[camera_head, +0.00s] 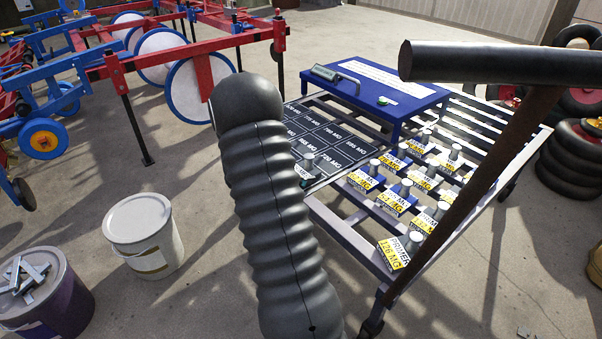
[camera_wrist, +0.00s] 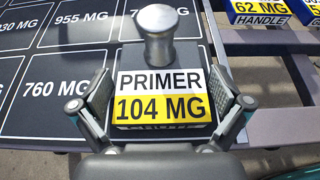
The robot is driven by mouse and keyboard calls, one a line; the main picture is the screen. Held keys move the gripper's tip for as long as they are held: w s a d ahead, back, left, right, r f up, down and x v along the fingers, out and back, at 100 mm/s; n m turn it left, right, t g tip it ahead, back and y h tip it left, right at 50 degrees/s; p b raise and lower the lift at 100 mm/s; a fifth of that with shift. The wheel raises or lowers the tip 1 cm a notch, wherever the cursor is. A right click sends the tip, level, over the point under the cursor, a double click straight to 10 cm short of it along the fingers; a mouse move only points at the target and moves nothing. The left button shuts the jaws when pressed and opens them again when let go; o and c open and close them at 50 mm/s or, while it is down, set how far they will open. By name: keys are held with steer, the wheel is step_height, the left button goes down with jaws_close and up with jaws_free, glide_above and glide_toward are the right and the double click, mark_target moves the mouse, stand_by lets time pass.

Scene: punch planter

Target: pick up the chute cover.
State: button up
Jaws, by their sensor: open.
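A dark block with a metal knob on top and a white and yellow label reading "PRIMER 104 MG" (camera_wrist: 163,97) sits in the middle of the wrist view. Lettering low on its front face looks like "CHUTE" and is partly hidden by my gripper. My gripper (camera_wrist: 163,108) is open, with one finger on each side of this block; I cannot tell whether the pads touch it. The block stands at the edge of a black board with white mass labels (camera_wrist: 68,68). In the head view, a knobbed block (camera_head: 307,164) shows partly behind my arm; my gripper is hidden there.
Several similar labelled blocks (camera_head: 393,253) stand on the slatted table (camera_head: 345,238), right of the board. A blue platform with a scale (camera_head: 375,92) is behind them. White (camera_head: 144,240) and purple (camera_head: 62,305) buckets stand at left. A dark bar crosses the right side.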

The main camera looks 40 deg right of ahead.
steer(key=c, duration=1.1)
steer(key=shift+o, duration=0.2)
steer(key=shift+r, duration=0.15)
